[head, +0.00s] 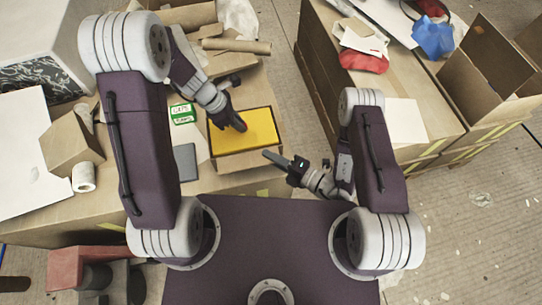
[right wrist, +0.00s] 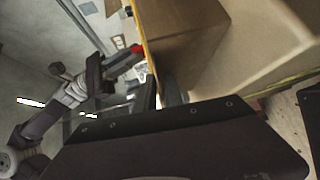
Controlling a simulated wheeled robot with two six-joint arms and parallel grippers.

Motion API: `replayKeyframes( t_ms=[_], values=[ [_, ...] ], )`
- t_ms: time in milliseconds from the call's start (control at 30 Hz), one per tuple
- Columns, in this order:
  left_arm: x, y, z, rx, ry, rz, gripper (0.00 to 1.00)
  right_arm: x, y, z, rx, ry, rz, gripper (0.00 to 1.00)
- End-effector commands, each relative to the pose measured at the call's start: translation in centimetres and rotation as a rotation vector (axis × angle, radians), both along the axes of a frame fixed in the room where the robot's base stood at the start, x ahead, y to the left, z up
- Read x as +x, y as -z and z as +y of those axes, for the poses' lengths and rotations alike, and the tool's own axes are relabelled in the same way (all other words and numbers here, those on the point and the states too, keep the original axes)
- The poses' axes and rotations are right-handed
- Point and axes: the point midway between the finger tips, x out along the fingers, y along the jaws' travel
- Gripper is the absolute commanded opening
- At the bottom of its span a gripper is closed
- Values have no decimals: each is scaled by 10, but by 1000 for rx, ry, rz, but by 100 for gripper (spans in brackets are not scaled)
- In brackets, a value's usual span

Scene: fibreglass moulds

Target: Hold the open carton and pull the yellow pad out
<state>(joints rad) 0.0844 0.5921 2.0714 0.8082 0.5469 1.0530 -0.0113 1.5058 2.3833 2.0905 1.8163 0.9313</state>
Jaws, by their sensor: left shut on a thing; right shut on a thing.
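The open carton (head: 232,163) stands on the table in front of me, and the flat yellow pad (head: 260,127) fills its opening. My left gripper (head: 241,125) reaches down onto the pad from above and is shut on it. A small red piece shows at its fingertips. My right gripper (head: 268,155) is shut on the carton's near wall, toward its right corner. In the right wrist view the carton (right wrist: 185,35) is close beside the right fingers (right wrist: 162,92), and the pad shows only as a thin yellow edge. The carton's inside is hidden.
A green-and-white labelled box (head: 182,114) and a grey flat piece (head: 185,162) lie left of the carton. A white roll (head: 84,177) stands further left. A cardboard tube (head: 236,46) lies behind. Another bench (head: 425,127) stands right, across a floor gap.

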Motion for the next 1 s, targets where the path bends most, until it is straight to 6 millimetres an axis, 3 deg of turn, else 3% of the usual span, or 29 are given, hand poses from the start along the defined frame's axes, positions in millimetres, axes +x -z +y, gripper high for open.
replayKeyframes(
  t_ms=[1000],
  values=[
    [0, -57, 0, 1, 0, -1, 0, 0, 1, 0, -3, 0, 2, 0]
  ],
)
